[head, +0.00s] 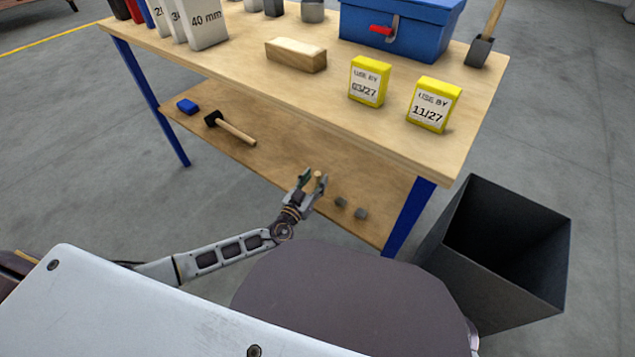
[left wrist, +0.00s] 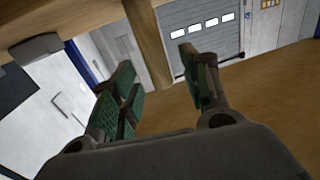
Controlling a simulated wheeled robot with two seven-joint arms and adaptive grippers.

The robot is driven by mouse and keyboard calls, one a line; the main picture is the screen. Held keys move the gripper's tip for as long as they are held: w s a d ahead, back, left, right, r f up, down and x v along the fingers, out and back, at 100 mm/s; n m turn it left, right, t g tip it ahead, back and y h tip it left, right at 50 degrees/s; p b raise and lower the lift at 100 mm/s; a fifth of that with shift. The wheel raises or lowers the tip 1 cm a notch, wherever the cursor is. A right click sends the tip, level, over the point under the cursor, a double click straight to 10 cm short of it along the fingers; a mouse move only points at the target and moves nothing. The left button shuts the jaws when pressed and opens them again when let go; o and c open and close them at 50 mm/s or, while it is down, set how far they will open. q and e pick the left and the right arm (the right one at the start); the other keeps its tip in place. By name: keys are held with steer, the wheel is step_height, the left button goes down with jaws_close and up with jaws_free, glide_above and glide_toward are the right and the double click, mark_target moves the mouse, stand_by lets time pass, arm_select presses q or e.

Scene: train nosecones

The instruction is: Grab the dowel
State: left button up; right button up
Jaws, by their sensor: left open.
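The dowel (head: 317,177) is a short light-wood cylinder at the lower shelf. In the head view it shows small, at the fingers of my left gripper (head: 312,182). In the left wrist view the dowel (left wrist: 149,42) stands ahead, between the two green-padded fingers of the left gripper (left wrist: 156,66). The fingers are open, with gaps visible on both sides of the dowel. The dowel's lower end and how it stands on the shelf are hard to make out. My right gripper is not in view.
A dark bin (head: 500,255) stands right.

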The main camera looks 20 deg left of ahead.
arm_select(q)
steer(key=shift+w+d, duration=0.2)
steer(key=shift+w, duration=0.9)
steer(key=c, duration=1)
